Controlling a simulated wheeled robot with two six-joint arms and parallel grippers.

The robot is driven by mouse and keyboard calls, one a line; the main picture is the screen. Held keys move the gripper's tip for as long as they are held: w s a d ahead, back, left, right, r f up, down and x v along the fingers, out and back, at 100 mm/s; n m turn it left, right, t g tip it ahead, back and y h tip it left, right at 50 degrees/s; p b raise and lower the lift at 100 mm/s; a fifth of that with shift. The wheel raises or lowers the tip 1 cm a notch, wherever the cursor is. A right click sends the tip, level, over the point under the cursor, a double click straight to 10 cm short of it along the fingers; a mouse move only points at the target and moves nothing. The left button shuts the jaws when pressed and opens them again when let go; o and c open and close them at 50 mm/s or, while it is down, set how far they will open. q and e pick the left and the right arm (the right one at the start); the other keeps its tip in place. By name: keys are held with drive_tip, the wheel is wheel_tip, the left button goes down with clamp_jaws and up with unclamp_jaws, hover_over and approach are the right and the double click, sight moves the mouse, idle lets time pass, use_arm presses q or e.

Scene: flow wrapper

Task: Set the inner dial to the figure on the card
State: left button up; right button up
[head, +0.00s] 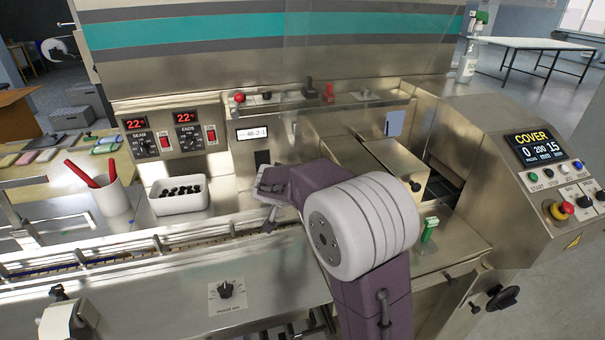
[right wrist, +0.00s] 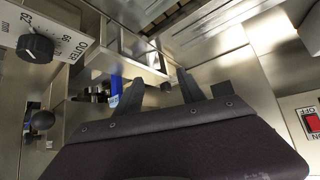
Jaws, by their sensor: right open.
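My right gripper (head: 264,204) is open and empty in front of the machine's back panel, right of the white bin. Its two fingers also show apart in the right wrist view (right wrist: 160,92), with nothing between them. A black dial labelled OUTER (right wrist: 38,46) sits on a pale scale plate at the upper left of that view, away from the fingers. I cannot make out a dial marked inner in either view. A small white plate with dark figures (head: 252,133) is on the back panel; its figures are too small to read surely. My left gripper is not in view.
Two red temperature displays with knobs (head: 166,140) and red switches are at the left. A white bin of black pieces (head: 180,194) and a cup with red handles (head: 98,195) stand near the gripper. A control box (head: 535,150) is at the right. A black knob (head: 226,289) is on the front plate.

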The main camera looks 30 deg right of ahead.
drive_tip(key=w+d+p, duration=0.2)
drive_tip(key=w+d, duration=0.1)
drive_tip(key=w, duration=0.1)
drive_tip(key=w+d+p, duration=0.2)
drive_tip(key=w+d, duration=0.2)
drive_tip(key=shift+d+r+p, duration=0.1)
drive_tip(key=shift+r+p, duration=0.1)
drive_tip(key=shift+p, duration=0.15)
drive_tip(key=shift+x, duration=0.9)
drive_tip(key=shift+w+d+f, duration=0.15)
drive_tip(key=shift+w+f, duration=0.15)
drive_tip(key=shift+f, duration=0.35)
clamp_jaws()
